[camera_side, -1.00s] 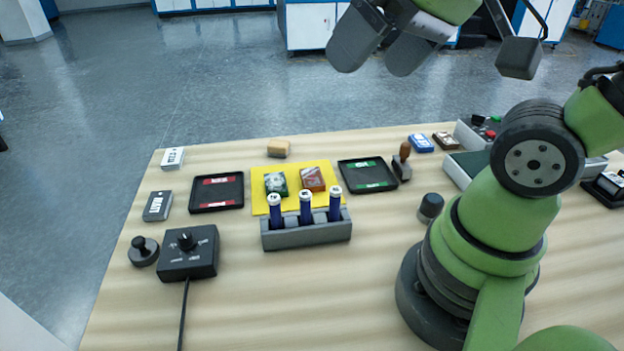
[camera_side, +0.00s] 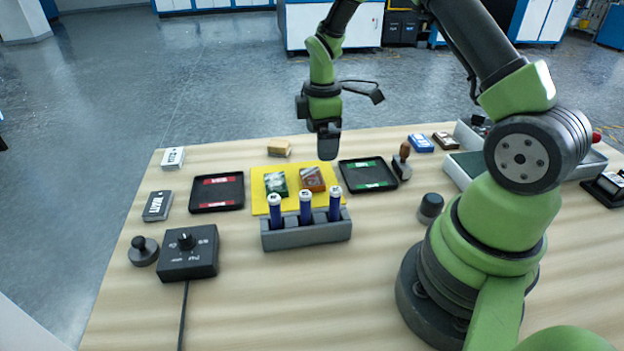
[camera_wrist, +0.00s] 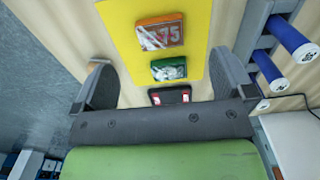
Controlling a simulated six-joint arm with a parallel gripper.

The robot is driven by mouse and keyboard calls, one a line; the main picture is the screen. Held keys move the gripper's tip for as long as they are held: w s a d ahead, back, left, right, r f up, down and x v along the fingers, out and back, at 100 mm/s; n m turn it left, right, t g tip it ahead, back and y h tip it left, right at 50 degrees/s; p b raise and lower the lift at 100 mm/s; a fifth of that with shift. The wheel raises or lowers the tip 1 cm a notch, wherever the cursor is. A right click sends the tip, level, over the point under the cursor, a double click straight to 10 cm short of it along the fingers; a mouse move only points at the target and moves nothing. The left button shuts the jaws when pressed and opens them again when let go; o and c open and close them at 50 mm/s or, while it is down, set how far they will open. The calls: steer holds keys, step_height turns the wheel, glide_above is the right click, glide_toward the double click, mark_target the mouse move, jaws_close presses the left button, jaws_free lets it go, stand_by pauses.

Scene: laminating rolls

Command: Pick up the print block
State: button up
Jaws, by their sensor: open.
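Two small picture-topped blocks lie on a yellow mat (camera_side: 292,168); I cannot tell which one is named the print block. The orange-edged block (camera_side: 312,179) is on the right, and the green-edged block (camera_side: 276,184) is on the left. In the wrist view, the orange block (camera_wrist: 160,33) shows pale markings like "75", and the green block (camera_wrist: 169,68) shows a grey picture. My gripper (camera_side: 328,153) points down above the mat's back right side, apart from both blocks. In the wrist view my gripper (camera_wrist: 160,68) has its fingers wide apart with nothing held.
A grey rack (camera_side: 306,235) with three upright blue tubes stands in front of the mat. A red-marked black tray (camera_side: 217,204) lies left and a green-marked black tray (camera_side: 368,185) right. A wooden-handled stamp (camera_side: 402,160) stands beside the right tray. A tan block (camera_side: 278,148) lies behind.

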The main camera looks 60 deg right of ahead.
mark_target(317, 176)
step_height(317, 176, down, 4)
steer(key=shift+r, duration=0.1)
steer(key=f, duration=0.5)
steer(key=shift+w+a+f, duration=0.2)
steer(key=shift+w+f, duration=0.15)
steer(key=shift+c, duration=0.2)
steer(key=c, duration=0.9)
